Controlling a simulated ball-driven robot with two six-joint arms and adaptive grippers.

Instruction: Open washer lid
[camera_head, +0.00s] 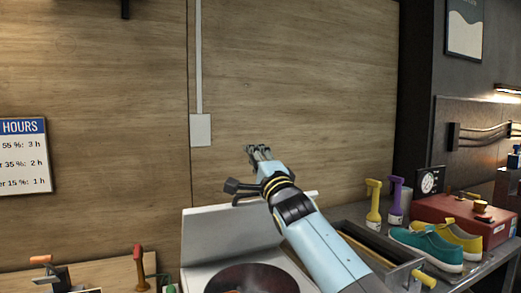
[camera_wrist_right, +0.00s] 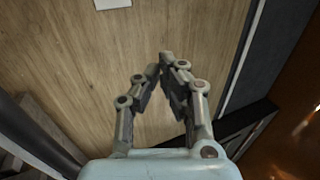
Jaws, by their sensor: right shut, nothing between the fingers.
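The white washer (camera_head: 192,277) stands at the bottom middle of the head view. Its white lid (camera_head: 222,237) is raised and tilted back towards the wooden wall, and the round dark drum (camera_head: 252,277) shows below it. My right arm crosses in front of the lid's right part and hides it. My right gripper (camera_head: 257,150) is above the lid's top edge, in front of the wall, and holds nothing. In the right wrist view its fingers (camera_wrist_right: 163,66) come together at the tips. My left gripper is not in view.
Right of the washer are a grey tray (camera_head: 345,227), yellow (camera_head: 373,205) and purple (camera_head: 396,203) spray bottles, teal (camera_head: 428,249) and yellow (camera_head: 462,238) sneakers, and a red box (camera_head: 440,208). Tools (camera_head: 139,268) lie at the lower left. The wall above is mostly clear.

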